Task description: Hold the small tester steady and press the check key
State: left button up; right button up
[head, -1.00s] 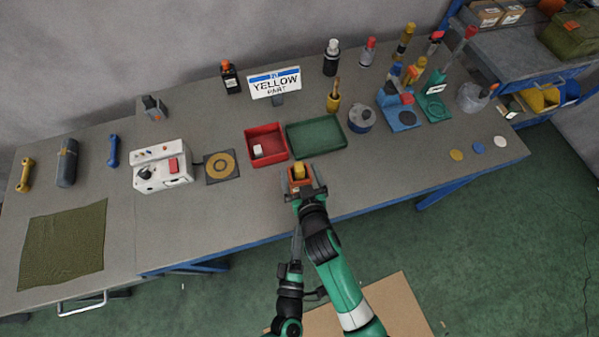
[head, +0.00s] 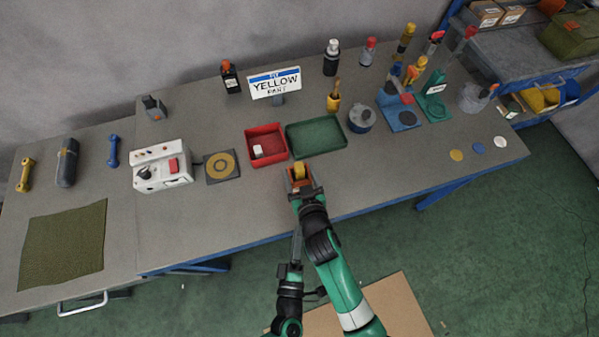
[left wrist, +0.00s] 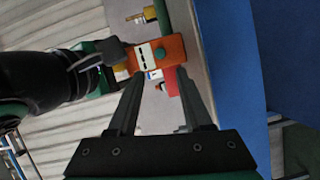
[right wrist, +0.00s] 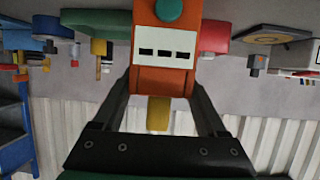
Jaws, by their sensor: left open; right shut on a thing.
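The small tester is an orange block (right wrist: 146,76) with a white label bearing three dark slots, a round green key (right wrist: 168,9) and a yellow end. My right gripper (right wrist: 160,88) is shut on the tester, holding it up near the front edge of the bench; it also shows in the head view (head: 303,187). In the left wrist view the tester (left wrist: 174,46) and its green key (left wrist: 160,53) show just beyond my left gripper (left wrist: 158,76). The left gripper is open and empty, apart from the tester, and low in the head view (head: 298,240).
A red tray (head: 277,157) holding a small white block and a green tray (head: 333,150) lie behind the tester. A white control box (head: 150,181) and a ringed pad (head: 208,178) stand left. A sign (head: 274,84) reads "YELLOW PART". The front right of the bench is mostly clear.

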dwell(0.4)
pick_arm(q)
grip_shut()
dwell(1.5)
